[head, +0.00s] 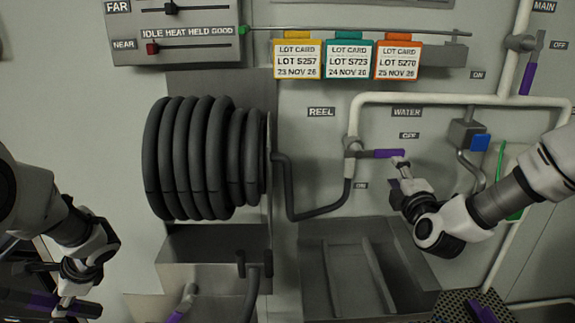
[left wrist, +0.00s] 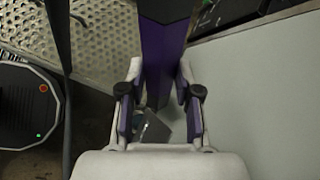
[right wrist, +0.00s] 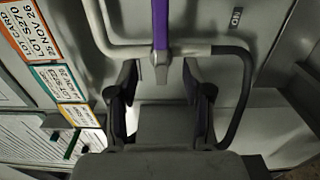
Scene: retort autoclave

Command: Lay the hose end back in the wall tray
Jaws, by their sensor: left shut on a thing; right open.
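A dark hose is wound on the reel (head: 200,158) on the wall. A hose length (head: 252,285) hangs by a dark bracket below it. An open grey tray (head: 350,275) is on the wall to the right. My left gripper (head: 72,300), low at the left, is shut on a purple bar-like thing (left wrist: 165,50); I cannot tell whether this is the hose end. My right gripper (head: 398,172) is open beside the purple lever (head: 388,153) of the water valve. In the right wrist view the lever (right wrist: 160,25) lies just beyond the open fingers (right wrist: 160,100).
A grey box (head: 212,275) sits below the reel. A grey piece with a purple end (head: 182,303) shows in front of it. A pale pipe (head: 440,98) runs above the valve. Lot cards (head: 348,60) hang above. Perforated metal (left wrist: 100,30) lies near my left gripper.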

